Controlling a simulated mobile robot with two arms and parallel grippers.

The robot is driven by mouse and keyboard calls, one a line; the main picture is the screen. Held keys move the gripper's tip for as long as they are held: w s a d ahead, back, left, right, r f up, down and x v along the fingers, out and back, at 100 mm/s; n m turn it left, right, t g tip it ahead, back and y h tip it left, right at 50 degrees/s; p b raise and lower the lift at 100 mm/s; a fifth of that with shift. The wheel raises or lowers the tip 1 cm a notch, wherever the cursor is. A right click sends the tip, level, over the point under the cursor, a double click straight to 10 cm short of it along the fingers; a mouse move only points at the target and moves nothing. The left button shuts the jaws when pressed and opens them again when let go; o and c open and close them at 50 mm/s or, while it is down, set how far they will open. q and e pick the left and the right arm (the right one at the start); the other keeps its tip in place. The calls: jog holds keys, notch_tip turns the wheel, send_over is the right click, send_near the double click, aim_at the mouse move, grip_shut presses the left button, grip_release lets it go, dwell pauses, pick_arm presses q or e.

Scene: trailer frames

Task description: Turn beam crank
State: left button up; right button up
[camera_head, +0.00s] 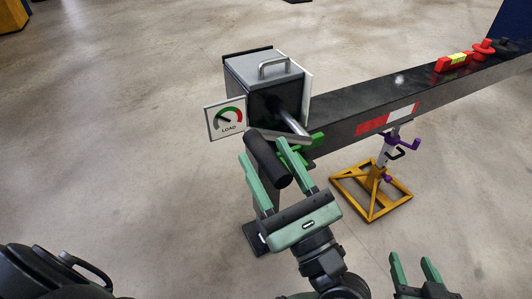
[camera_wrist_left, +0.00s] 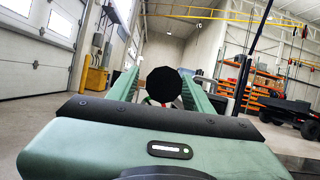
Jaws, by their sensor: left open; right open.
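The crank comes out of a grey box (camera_head: 265,85) at the near end of a dark beam (camera_head: 345,122). It has a silver arm (camera_head: 290,127) and a thick black cylindrical handle (camera_head: 266,158). My left gripper (camera_head: 262,150) is open, with one green finger on each side of the handle. In the left wrist view the round black handle end (camera_wrist_left: 163,85) shows between the fingers. Whether a finger touches it, I cannot tell. My right gripper (camera_head: 413,262) is open and empty at the lower right, away from the crank.
A LOAD gauge sign (camera_head: 226,117) stands left of the box. Bright green parts (camera_head: 316,141) sit by the beam end. A yellow stand (camera_head: 371,193) with a purple-handled post is under the beam. A red and yellow item (camera_head: 454,62) lies on top.

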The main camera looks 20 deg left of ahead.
pick_arm(q)
jog(key=shift+w+a+r, duration=0.15)
jog(key=shift+w+a, duration=0.1)
jog(key=shift+a, duration=0.1)
grip_shut()
dwell(1.2)
